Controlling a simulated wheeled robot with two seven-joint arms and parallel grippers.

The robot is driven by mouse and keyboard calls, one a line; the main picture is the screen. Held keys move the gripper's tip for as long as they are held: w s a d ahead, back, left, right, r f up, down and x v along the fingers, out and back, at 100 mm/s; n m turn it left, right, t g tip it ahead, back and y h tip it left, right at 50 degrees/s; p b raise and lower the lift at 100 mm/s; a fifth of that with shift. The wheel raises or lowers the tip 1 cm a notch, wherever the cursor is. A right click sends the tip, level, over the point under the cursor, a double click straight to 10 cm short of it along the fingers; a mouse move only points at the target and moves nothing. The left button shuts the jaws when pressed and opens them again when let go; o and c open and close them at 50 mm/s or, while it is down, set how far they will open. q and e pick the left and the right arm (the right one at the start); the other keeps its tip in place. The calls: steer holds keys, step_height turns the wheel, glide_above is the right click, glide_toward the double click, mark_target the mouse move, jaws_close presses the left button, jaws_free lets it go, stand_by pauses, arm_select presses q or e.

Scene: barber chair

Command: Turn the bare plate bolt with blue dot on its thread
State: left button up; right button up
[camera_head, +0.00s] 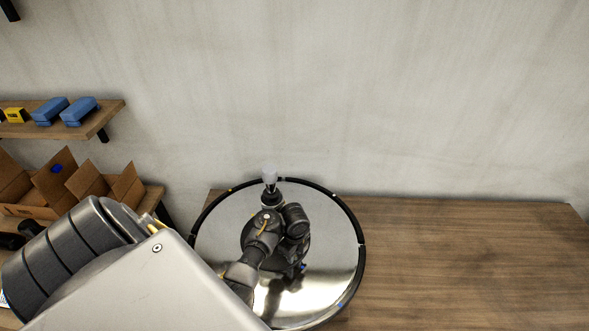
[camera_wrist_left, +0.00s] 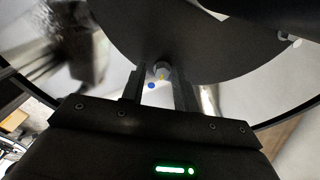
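The bolt (camera_wrist_left: 162,71) shows in the left wrist view as a small grey upright stub with a yellow mark, at the near edge of the dark round disc (camera_wrist_left: 185,45). A blue dot (camera_wrist_left: 151,86) shows beside it, between the fingers; whether it lies on the thread or the plate I cannot tell. My left gripper (camera_wrist_left: 159,88) is open, one finger on each side of the bolt's line, with gaps visible. Contact cannot be told. In the head view my pale arm link covers the lower left, and I cannot make out the fingertips or bolt clearly. My right gripper is out of view.
The shiny round plate (camera_head: 220,215) has a black rim and mirrors its surroundings. A wooden bench (camera_head: 460,255) is clear at right. Cardboard boxes (camera_head: 60,187) and a shelf (camera_head: 108,112) with blue packs are at left.

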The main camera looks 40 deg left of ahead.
arm_select(q)
steer(key=shift+o, duration=0.7)
steer(key=shift+w+r, duration=0.1)
steer(key=shift+r, duration=0.2)
step_height(320, 180, up, 10)
steer(key=shift+r, duration=0.15)
